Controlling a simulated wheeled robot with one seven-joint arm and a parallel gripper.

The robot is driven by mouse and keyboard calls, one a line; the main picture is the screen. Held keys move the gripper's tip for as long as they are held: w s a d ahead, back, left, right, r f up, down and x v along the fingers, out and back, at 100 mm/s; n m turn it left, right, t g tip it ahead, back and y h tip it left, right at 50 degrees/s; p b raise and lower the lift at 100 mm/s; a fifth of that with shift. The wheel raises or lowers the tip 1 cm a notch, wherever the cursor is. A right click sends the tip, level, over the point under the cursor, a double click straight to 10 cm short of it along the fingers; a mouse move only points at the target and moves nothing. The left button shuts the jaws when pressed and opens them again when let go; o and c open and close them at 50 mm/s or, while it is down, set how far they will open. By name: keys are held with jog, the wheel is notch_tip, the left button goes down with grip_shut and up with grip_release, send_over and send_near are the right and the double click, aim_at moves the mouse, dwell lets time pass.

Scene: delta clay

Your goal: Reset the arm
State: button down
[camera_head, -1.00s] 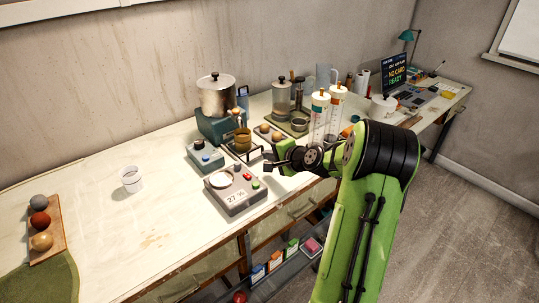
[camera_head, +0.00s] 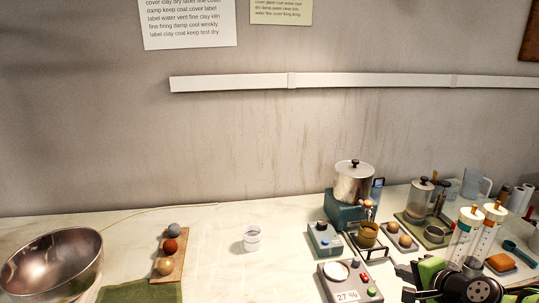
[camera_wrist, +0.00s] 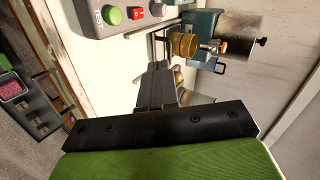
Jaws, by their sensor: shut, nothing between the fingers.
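My gripper (camera_head: 408,295) shows at the lower right of the head view, low and partly cut off by the bottom edge, just right of the grey meter box (camera_head: 347,284) with its 27 % display. In the wrist view my gripper's dark fingers (camera_wrist: 157,82) lie together, shut and empty. My green and black arm fills the lower right corner of the head view.
A metal pot (camera_head: 354,184) on a teal base, a blue-grey box (camera_head: 324,240) and graduated cylinders (camera_head: 466,232) crowd the right side. A white cup (camera_head: 252,239), a wooden strip with balls (camera_head: 168,257) and a steel bowl (camera_head: 52,265) stand left. The bench between cup and meter is clear.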

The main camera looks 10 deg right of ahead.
jog(key=s+a+r+n+g+p, duration=0.1)
jog(key=s+a+r+n, duration=0.15)
jog(key=a, duration=0.35)
jog(key=s+a+r+n+g+p, duration=0.1)
jog(key=a+r+n+g, duration=0.1)
jog(key=a+n, duration=0.3)
jog(key=s+a+r+n+g, duration=0.1)
jog(key=s+a+r+n, duration=0.1)
jog(key=a, duration=0.5)
jog(key=s+a+r+n+g+p, duration=0.1)
jog(key=s+a+n, duration=0.1)
jog(key=s, duration=0.6)
jog(key=s+a+r+n+g+h+p, duration=0.1)
jog(key=s+n, duration=0.3)
jog(key=s, duration=0.4)
jog(key=shift+a+r, duration=0.65)
jog(key=shift+a, duration=0.2)
